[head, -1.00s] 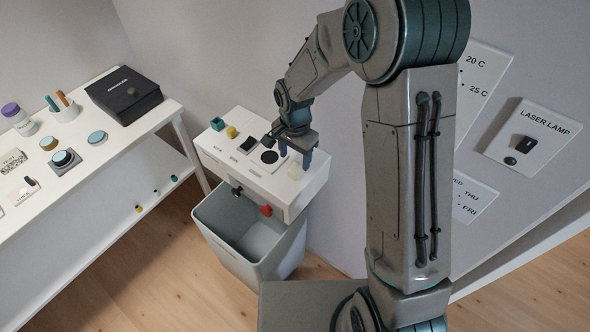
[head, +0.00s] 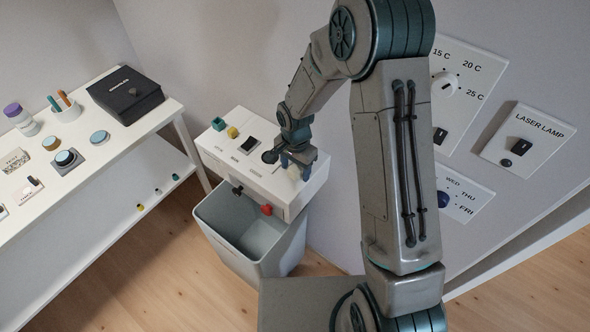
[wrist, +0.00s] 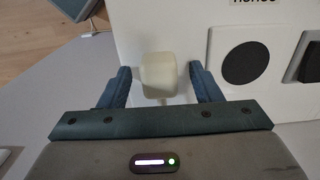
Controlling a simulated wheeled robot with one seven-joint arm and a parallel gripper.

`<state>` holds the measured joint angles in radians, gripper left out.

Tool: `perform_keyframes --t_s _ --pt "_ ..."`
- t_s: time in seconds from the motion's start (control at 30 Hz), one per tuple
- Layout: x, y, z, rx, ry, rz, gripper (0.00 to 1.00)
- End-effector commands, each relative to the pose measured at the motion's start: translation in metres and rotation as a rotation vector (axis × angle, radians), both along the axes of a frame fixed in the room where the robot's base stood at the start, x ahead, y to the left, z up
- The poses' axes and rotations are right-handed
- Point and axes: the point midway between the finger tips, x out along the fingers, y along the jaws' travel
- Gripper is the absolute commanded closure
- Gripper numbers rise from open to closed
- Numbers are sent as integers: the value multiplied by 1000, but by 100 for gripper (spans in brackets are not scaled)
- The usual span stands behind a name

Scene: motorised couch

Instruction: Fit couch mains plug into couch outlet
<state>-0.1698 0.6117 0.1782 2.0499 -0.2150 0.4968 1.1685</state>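A pale cream block (wrist: 159,74), which may be the mains plug, sits on the white cabinet top. In the wrist view a pale strip shows below it. My gripper (wrist: 163,86) is open, with one blue finger on each side of the block and a visible gap on both sides. In the head view my gripper (head: 298,162) is over the right end of the cabinet and partly hides the block (head: 293,173). I cannot make out which fitting is the couch outlet.
The white cabinet (head: 222,150) carries a dark round disc (wrist: 247,62), a dark switch (head: 249,145), and teal (head: 218,124) and yellow (head: 232,132) blocks. A grey bin (head: 240,245) stands below it. A white table (head: 110,150) with several items is at left. Wall panels (head: 524,140) are at right.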

Motion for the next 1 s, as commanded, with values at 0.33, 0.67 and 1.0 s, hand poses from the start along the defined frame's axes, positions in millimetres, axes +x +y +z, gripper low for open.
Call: perform_keyframes --t_s 0.33,0.67,1.0 --pt "0 0 0 0 0 0 88" --pt "1 0 19 1 -4 0 88" --pt "1 0 77 1 -4 0 88"
